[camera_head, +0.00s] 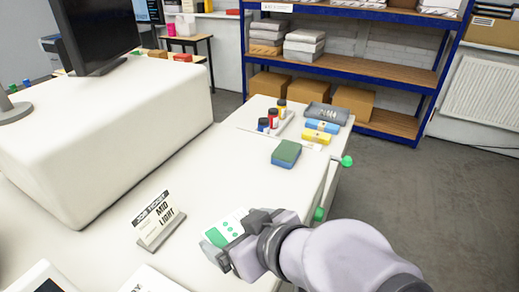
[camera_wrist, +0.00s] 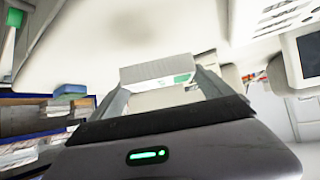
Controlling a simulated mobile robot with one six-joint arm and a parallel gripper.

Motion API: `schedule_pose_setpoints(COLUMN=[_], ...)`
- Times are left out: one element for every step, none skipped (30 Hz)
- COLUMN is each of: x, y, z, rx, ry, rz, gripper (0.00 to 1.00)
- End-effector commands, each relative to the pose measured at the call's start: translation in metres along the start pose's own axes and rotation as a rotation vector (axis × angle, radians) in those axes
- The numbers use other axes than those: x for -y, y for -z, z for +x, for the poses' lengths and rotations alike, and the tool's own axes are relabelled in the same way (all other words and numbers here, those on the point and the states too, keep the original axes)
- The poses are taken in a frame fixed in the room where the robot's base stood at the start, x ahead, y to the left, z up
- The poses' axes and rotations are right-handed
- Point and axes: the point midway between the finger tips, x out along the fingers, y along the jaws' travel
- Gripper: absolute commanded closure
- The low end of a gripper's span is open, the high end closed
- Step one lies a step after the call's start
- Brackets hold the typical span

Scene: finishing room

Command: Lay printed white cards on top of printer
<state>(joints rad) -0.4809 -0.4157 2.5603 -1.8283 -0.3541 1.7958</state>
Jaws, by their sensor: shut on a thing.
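My gripper (camera_head: 236,242) is shut on the printed white cards (camera_head: 222,231), a small white block with green marks. It holds them over the front part of the white surface; I cannot tell whether they touch it. In the wrist view the cards (camera_wrist: 158,72) sit between the fingers, with a green patch at one end. The large white machine body (camera_head: 130,95) at the left, with a broad flat top, appears to be the printer. It stands on or joins the white surface.
A job ticket stand (camera_head: 158,220) is left of my gripper. A green and blue sponge (camera_head: 286,153), small bottles (camera_head: 272,118) and a grey tray (camera_head: 327,113) lie further back. A black monitor (camera_head: 95,30) stands on the white body. Blue shelving (camera_head: 350,60) is behind.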

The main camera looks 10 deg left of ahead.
Motion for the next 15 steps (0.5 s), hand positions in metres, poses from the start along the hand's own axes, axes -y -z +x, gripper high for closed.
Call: schedule_pose_setpoints(x=[-0.002,-0.003,-0.006,-0.009,-0.012,-0.017,-0.021,-0.024,-0.028,-0.031,-0.034,-0.04,-0.043,-0.043,-0.045], y=[0.001,0.003,0.005,0.007,0.009,0.011,0.012,0.014,0.017,0.018,0.02,0.022,0.024,0.027,0.029], z=[0.0,0.001,0.002,0.004,0.006,0.009,0.011,0.013,0.016,0.018,0.021,0.024,0.026,0.027,0.029], rx=[0.002,0.004,0.006,0.008,0.008,0.007,0.006,0.007,0.009,0.01,0.009,0.007,0.008,0.011,0.011], ry=[0.0,0.0,0.001,0.002,0.003,0.001,-0.002,-0.001,0.003,0.005,0.004,-0.001,-0.001,0.01,0.016], rz=[0.002,0.005,0.008,0.008,0.009,0.01,0.01,0.01,0.011,0.011,0.011,0.011,0.011,0.011,0.012], gripper=[0.61,0.61,0.61,0.61,0.61,0.61,0.61,0.61,0.61,0.61,0.61,0.61,0.61,0.61,0.61])
